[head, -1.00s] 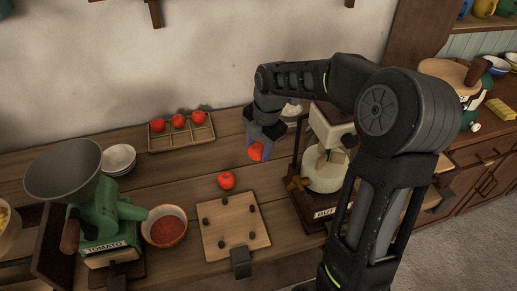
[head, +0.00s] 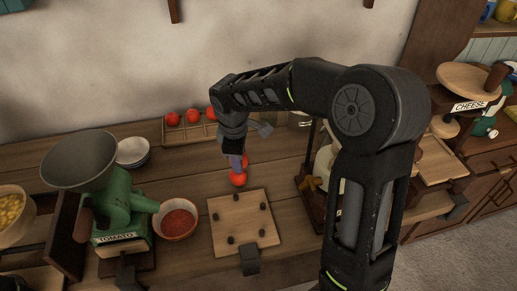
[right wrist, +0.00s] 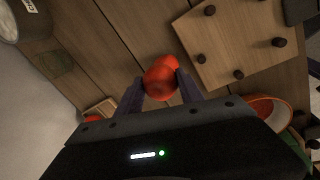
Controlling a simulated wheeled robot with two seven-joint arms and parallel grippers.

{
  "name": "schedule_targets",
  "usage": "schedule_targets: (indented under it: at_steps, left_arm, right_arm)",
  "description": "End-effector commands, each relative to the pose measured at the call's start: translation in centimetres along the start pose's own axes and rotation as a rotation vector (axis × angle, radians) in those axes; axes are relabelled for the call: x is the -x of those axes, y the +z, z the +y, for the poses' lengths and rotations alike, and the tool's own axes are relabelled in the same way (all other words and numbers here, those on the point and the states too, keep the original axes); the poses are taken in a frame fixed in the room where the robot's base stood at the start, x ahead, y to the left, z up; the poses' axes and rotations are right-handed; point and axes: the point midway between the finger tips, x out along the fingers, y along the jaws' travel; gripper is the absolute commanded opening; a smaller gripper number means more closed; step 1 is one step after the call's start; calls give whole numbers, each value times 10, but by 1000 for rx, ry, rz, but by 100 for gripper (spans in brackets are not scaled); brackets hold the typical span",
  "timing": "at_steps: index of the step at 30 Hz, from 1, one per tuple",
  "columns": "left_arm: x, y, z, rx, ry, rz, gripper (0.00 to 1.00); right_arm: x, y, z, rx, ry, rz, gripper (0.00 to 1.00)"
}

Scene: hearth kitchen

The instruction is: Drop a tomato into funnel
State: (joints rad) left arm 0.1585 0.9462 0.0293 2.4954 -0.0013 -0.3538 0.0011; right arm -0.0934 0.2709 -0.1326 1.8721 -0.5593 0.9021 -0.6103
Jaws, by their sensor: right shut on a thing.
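The grey funnel (head: 80,160) sits on top of a green grinder (head: 122,205) labelled TOMATO, at the left of the counter. My right gripper (head: 240,163) is shut on a red tomato (right wrist: 159,86), which shows clearly between its fingers in the right wrist view. In the head view the fingers mostly hide it. A second tomato (head: 237,180) lies on the counter just in front of the gripper; it shows behind the held one in the wrist view (right wrist: 170,62). I cannot tell whether the two touch. The funnel is well to the gripper's left. My left gripper is not in view.
A wooden tray (head: 183,137) with several tomatoes stands at the back. A bowl of yellow pieces (head: 12,210) is at the far left.

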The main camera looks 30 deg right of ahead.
Motion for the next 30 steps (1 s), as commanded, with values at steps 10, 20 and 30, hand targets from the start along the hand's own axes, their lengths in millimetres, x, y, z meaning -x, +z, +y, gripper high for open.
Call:
schedule_targets:
  at_steps: [10, 20, 30]
  left_arm:
    - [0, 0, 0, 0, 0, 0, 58]
    - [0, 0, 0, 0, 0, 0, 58]
    - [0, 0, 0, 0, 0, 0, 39]
  right_arm:
    - [-2, -65, -38, -712, 0, -140, 3]
    - [-1, -75, -46, -869, -1, -168, 3]
    - [-1, -75, -46, -867, -2, -168, 3]
